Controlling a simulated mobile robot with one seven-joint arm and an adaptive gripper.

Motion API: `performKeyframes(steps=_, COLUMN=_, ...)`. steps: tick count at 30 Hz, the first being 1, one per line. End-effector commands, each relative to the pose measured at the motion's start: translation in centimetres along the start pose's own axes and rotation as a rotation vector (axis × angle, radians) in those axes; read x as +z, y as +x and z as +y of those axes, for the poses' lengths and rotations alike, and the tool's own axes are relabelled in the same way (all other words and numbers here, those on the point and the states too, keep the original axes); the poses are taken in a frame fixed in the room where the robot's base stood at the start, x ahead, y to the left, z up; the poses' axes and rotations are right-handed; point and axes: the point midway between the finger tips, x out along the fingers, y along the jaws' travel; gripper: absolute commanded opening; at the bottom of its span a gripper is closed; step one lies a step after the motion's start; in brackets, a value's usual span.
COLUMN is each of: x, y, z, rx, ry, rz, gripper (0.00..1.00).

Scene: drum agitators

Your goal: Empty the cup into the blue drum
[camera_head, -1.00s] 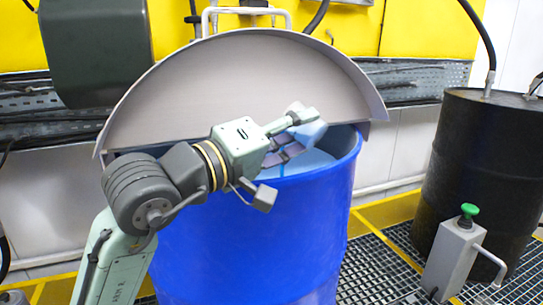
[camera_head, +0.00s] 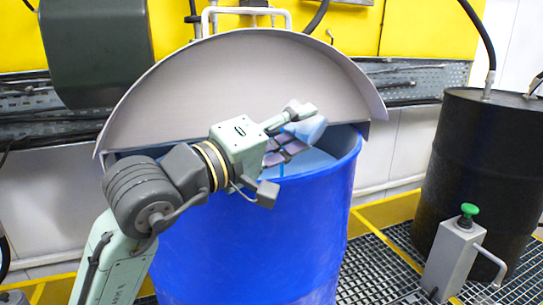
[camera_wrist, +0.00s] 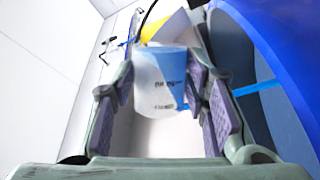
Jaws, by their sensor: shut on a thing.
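The pale translucent cup (camera_head: 308,129) is held by my gripper (camera_head: 290,134) over the right part of the open blue drum (camera_head: 245,245). The cup is tilted well over in the head view. In the wrist view the cup (camera_wrist: 160,80) sits between both finger pads and shows small dark print; my gripper (camera_wrist: 168,95) is shut on it. The blue drum's wall (camera_wrist: 290,50) curves along the right of that view. A pale blue surface shows inside the drum's rim. Whether anything is left in the cup cannot be seen.
A grey half-round lid (camera_head: 235,85) stands upright behind the drum's opening. A black drum (camera_head: 480,165) stands at the right, with a grey post with a green knob (camera_head: 466,222) before it. Grating and yellow edging lie between.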

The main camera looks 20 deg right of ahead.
Motion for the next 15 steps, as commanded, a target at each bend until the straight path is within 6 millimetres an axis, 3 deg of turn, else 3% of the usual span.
performKeyframes(steps=15, x=-0.15, y=-0.01, z=0.2, rx=0.011, ry=-0.054, rz=0.012, gripper=0.12)
